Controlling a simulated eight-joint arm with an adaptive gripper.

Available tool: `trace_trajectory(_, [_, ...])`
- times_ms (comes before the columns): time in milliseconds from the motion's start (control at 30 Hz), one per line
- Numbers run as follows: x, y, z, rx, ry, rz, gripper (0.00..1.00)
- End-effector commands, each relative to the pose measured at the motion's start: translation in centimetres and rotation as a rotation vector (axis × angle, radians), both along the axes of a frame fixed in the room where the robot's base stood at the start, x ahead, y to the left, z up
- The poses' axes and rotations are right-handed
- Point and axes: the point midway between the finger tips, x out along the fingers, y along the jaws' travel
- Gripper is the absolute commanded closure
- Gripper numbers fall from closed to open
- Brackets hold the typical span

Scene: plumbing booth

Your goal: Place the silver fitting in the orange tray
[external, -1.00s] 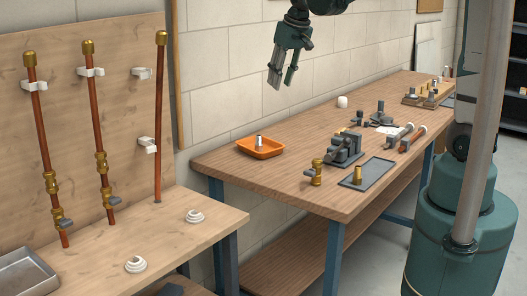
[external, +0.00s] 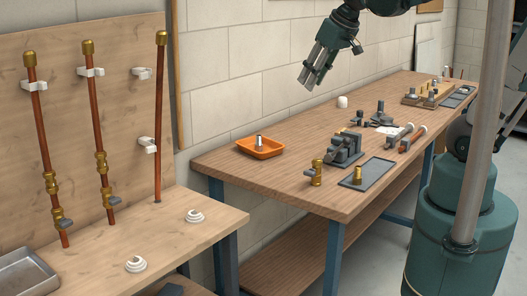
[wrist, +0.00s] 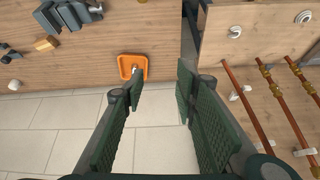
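The silver fitting (external: 259,141) stands upright in the orange tray (external: 268,153), near the left end of the long workbench. In the wrist view the tray (wrist: 124,70) lies beyond my fingers, with the small fitting (wrist: 134,68) inside it partly hidden by a fingertip. My gripper (external: 308,80) is in the air, above and to the right of the tray, clear of the bench. Its fingers (wrist: 160,82) are apart with nothing between them in the wrist view.
A grey vise (external: 345,148), a brass valve (external: 317,174) and a flat grey tray (external: 368,174) with a brass fitting stand right of the orange tray. Wooden blocks (external: 420,98) with fittings sit at the back. A pipe panel (external: 120,130) stands left.

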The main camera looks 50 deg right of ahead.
Motion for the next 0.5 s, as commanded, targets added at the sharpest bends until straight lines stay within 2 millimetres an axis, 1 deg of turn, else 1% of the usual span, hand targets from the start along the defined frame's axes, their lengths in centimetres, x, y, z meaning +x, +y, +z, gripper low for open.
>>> trace_trajectory(33, [-0.9,0.3,-0.1,-0.002,-0.009,0.008,0.70])
trace_trajectory(100, [-2.1,0.6,-0.3,-0.005,-0.021,0.019,0.70])
trace_trajectory(500, [-7.8,2.1,-1.8,-0.026,-0.089,0.087,0.70])
